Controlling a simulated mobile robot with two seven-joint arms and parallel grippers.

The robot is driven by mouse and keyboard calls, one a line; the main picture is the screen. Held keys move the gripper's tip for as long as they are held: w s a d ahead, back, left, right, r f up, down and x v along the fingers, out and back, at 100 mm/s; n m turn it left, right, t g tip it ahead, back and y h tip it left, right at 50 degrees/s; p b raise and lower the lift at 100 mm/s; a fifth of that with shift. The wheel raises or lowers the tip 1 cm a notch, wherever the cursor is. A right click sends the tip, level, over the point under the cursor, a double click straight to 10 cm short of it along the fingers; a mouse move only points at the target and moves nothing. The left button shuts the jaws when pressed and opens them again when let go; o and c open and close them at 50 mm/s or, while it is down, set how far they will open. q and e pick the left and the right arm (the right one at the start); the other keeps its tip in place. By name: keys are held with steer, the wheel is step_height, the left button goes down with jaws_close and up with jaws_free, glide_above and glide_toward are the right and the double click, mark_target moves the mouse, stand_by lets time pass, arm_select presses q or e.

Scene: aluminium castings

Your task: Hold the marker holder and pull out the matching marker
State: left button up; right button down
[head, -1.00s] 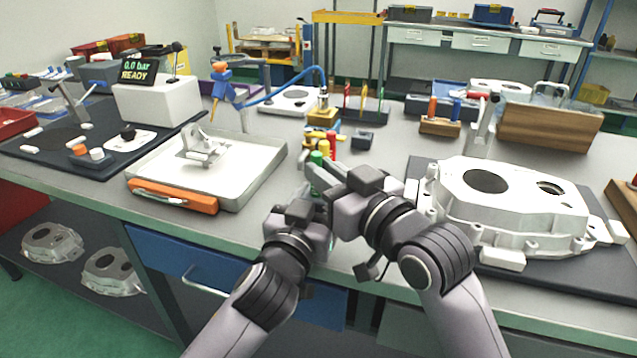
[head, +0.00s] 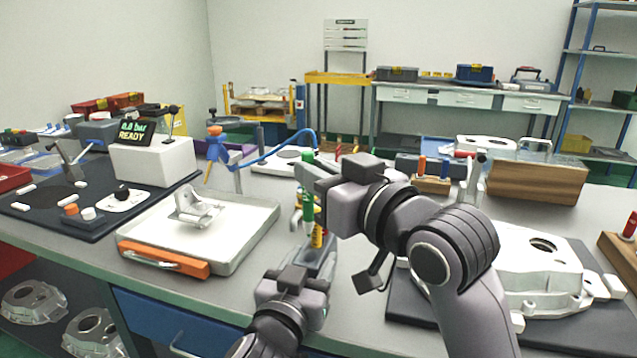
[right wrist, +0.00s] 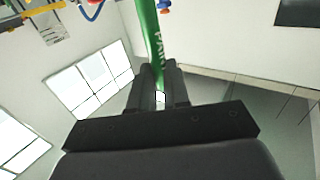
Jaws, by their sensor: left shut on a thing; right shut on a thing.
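My right gripper (head: 308,182) is the upper one in the head view and is shut on a green marker (head: 308,208), which stands nearly upright. The marker, with white lettering, also shows between the fingers in the right wrist view (right wrist: 148,35). My left gripper (head: 314,254) is lower, near the bench's front, and is shut on the marker holder, which its fingers mostly hide. A yellow marker (head: 317,238) with some red beside it shows just above the left fingers. The green marker's lower end is close to these; I cannot tell whether it is fully clear of the holder.
A white tray (head: 245,238) with an orange handle and a metal bracket (head: 197,207) lies to the left. A large aluminium casting (head: 545,265) on a dark mat is at the right. A wooden block (head: 538,182) and a small rack (head: 432,184) stand behind.

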arm_select(q)
steer(key=o, duration=1.2)
steer(key=shift+c, duration=0.2)
